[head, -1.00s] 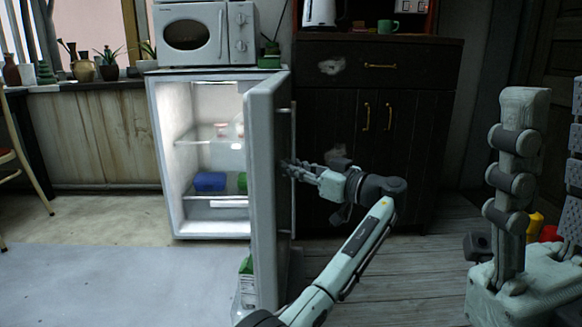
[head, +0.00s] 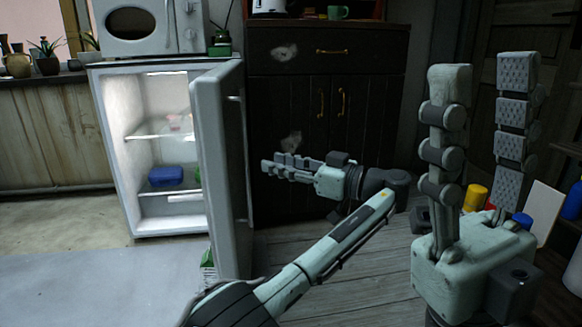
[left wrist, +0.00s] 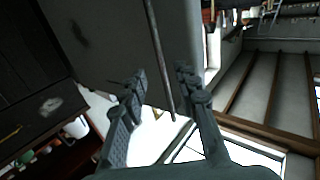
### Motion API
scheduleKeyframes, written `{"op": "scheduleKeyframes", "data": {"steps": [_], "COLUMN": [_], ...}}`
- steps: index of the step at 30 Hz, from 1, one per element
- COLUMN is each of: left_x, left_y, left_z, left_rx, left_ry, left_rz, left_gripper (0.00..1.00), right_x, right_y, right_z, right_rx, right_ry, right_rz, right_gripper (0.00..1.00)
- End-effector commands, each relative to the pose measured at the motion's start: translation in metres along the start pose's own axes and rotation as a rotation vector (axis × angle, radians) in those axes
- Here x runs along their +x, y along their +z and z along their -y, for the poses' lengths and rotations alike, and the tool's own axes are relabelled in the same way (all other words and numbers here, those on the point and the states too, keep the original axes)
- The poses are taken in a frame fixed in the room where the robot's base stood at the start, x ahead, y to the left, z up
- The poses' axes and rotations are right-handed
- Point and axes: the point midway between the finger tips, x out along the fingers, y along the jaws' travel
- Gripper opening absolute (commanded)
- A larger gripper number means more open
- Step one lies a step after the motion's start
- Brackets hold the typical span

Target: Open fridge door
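The white fridge (head: 112,150) stands at the left in the head view, its lit inside showing. Its door (head: 222,150) is swung open toward me. The door's bar handle (left wrist: 158,60) shows in the left wrist view, between and beyond the fingers. My left gripper (head: 268,165) is open and empty, right of the door and apart from the handle in the head view; its spread fingers show in the left wrist view (left wrist: 160,88). My right gripper (head: 483,85) is open and empty in the right foreground, fingers pointing up.
A microwave (head: 150,27) sits on the fridge. A dark cabinet (head: 325,75) stands behind my left gripper. Yellow, red and blue items lie behind my right gripper.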

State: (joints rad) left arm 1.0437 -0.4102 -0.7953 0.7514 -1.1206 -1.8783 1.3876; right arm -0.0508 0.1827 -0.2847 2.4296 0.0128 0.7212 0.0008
Motion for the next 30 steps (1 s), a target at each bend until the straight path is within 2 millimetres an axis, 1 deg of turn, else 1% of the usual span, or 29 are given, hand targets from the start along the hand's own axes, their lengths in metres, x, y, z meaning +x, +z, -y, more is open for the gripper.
{"op": "scheduleKeyframes", "data": {"steps": [1, 3, 7, 12, 20, 26, 27, 29, 30], "left_x": [-0.007, -0.015, -0.024, -0.029, -0.03, -0.027, -0.023, -0.012, -0.001], "left_y": [-0.002, -0.002, -0.001, 0.001, 0.001, 0.004, 0.009, 0.025, 0.042], "left_z": [0.0, -0.001, 0.0, 0.001, 0.001, -0.001, -0.003, -0.011, -0.018], "left_rx": [0.0, -0.002, -0.001, 0.001, 0.001, 0.008, 0.021, 0.056, 0.091], "left_ry": [-0.001, 0.001, 0.001, -0.002, -0.002, 0.005, 0.02, 0.07, 0.123], "left_rz": [-0.007, -0.004, -0.002, -0.001, 0.0, 0.007, 0.02, 0.059, 0.097], "left_gripper": [0.31, 0.31, 0.31, 0.31, 0.31, 0.06, 0.01, 0.0, 0.0], "right_x": [0.0, 0.0, 0.0, 0.0, 0.0, 0.0, 0.0, 0.0, 0.0], "right_y": [0.0, 0.0, 0.0, 0.0, 0.0, 0.0, 0.0, 0.0, 0.0], "right_z": [0.0, 0.0, 0.0, 0.0, 0.0, 0.0, 0.0, 0.0, 0.0], "right_rx": [0.0, 0.0, 0.0, 0.0, 0.0, 0.0, 0.0, 0.0, 0.0], "right_ry": [0.0, 0.0, 0.0, 0.001, 0.001, 0.001, 0.001, 0.001, 0.002], "right_rz": [0.0, 0.0, 0.0, 0.0, 0.0, 0.0, 0.0, 0.001, 0.002], "right_gripper": [0.4, 0.4, 0.4, 0.4, 0.4, 0.4, 0.4, 0.4, 0.4]}}
